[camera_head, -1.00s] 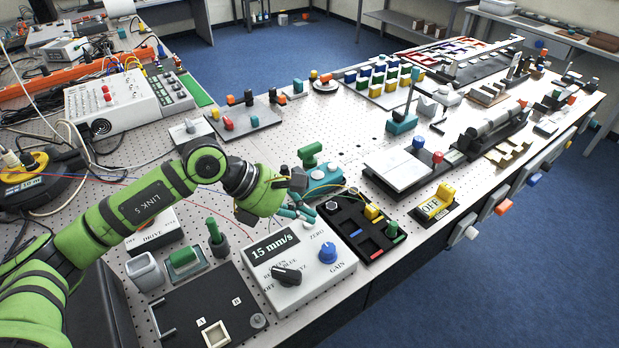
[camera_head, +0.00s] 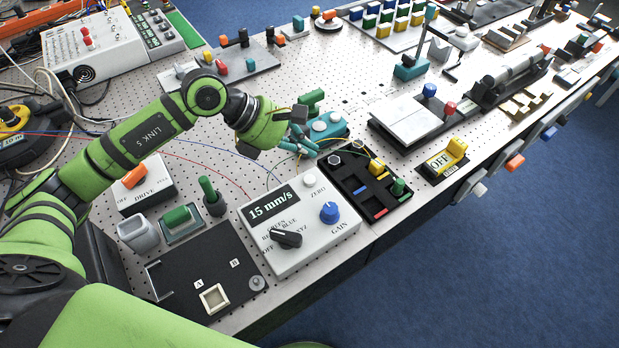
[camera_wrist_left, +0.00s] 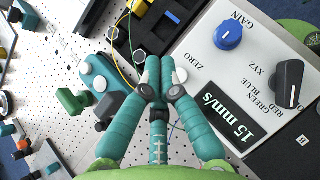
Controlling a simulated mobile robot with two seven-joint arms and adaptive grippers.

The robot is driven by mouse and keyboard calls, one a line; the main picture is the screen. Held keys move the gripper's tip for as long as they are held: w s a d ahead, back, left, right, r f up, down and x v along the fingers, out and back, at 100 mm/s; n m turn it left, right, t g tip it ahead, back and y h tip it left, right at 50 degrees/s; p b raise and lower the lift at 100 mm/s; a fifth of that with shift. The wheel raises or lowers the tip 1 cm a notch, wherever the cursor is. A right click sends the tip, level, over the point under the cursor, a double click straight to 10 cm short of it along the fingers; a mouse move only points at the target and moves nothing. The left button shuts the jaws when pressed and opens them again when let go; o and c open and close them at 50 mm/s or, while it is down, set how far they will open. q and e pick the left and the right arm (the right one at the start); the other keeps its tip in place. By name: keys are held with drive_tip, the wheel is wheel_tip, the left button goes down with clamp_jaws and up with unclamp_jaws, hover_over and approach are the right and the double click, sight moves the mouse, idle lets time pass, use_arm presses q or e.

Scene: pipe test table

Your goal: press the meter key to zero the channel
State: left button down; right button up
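The meter (camera_head: 292,222) is a white box with a dark display reading 15 mm/s, a black selector knob (camera_head: 286,239) and a blue GAIN knob (camera_head: 329,212). Its round white key (camera_head: 309,180) sits beside the word ZERO. In the left wrist view the key (camera_wrist_left: 180,75) shows just right of my fingertips and is partly covered. My left gripper (camera_head: 304,147) has teal fingers that meet at the tips (camera_wrist_left: 154,85); it is shut with nothing seen between them. In the head view the tips appear above and behind the key, apart from it. My right gripper is not in view.
A black tray (camera_head: 343,194) with small coloured parts adjoins the meter on the right. A teal block with pale round buttons (camera_head: 327,127) and a green knob (camera_head: 312,98) stand behind my fingers. A black plate (camera_head: 190,292) lies left of the meter. Thin wires run nearby.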

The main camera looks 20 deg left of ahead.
sight(306, 181)
use_arm(q)
wheel_tip(306, 181, down, 6)
drive_tip(key=b, duration=0.3)
drive_tip(key=shift+f+b, duration=0.25)
drive_tip(key=shift+b, duration=0.05)
drive_tip(key=shift+f+b, duration=0.3)
drive_tip(key=shift+f, duration=0.15)
idle(0.5)
drive_tip(key=shift+f+b, duration=0.35)
drive_tip(key=shift+b, duration=0.35)
drive_tip(key=shift+f, duration=0.2)
idle(0.3)
